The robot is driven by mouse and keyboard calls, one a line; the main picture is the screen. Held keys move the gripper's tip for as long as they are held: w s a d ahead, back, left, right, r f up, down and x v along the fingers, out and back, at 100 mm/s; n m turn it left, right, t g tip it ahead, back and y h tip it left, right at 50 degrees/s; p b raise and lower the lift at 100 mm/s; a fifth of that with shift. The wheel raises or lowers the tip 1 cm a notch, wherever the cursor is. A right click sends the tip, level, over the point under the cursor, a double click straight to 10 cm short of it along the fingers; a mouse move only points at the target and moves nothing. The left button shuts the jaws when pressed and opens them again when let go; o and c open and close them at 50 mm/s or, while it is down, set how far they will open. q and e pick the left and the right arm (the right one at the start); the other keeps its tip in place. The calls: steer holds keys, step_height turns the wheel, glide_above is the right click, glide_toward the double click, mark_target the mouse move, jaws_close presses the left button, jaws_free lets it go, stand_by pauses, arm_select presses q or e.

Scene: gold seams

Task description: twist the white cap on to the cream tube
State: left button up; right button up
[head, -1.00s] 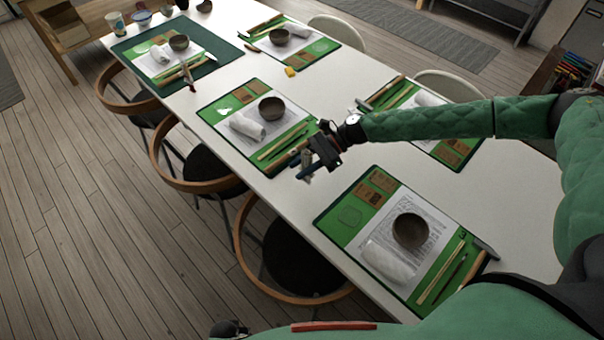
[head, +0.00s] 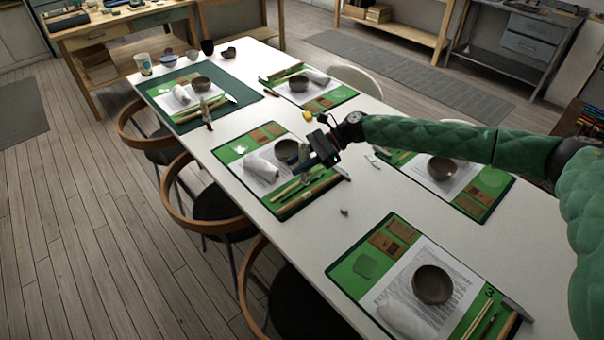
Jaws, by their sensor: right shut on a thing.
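My right gripper (head: 313,153) reaches in from the right and hangs over the table beside the middle place setting. It is shut on a small pale thing (head: 303,156) at its fingertips; I cannot tell whether this is the cream tube or the cap. A small thin whitish piece (head: 373,161) lies on the bare table to the right of the gripper, and a small grey piece (head: 344,211) lies nearer; both are too small to identify. My left gripper is out of view.
The long white table (head: 300,231) bears several green mats with bowls, rolled cloths and tools. The nearest mat (head: 366,265) and the middle mat (head: 268,131) flank bare tabletop. A yellow block (head: 307,116) lies behind the gripper. Chairs (head: 175,200) line the left side.

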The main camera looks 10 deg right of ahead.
steer(key=shift+w+r, duration=0.1)
steer(key=shift+w, duration=0.05)
steer(key=shift+a, duration=0.15)
steer(key=a+m+t, duration=0.5)
steer(key=t, duration=0.1)
steer(key=s+d+f+m+t+h, duration=0.3)
steer(key=s+d+m+t+h, duration=0.2)
steer(key=d+m, duration=0.3)
steer(key=s+d+f+m+t+h, duration=0.2)
steer(key=s+d+m+t+h, duration=0.3)
steer(key=d+m+h, duration=0.3)
steer(key=shift+s+d+f+t, duration=0.4)
steer(key=shift+d+t, duration=0.1)
steer(key=shift+d, duration=0.25)
stand_by(0.8)
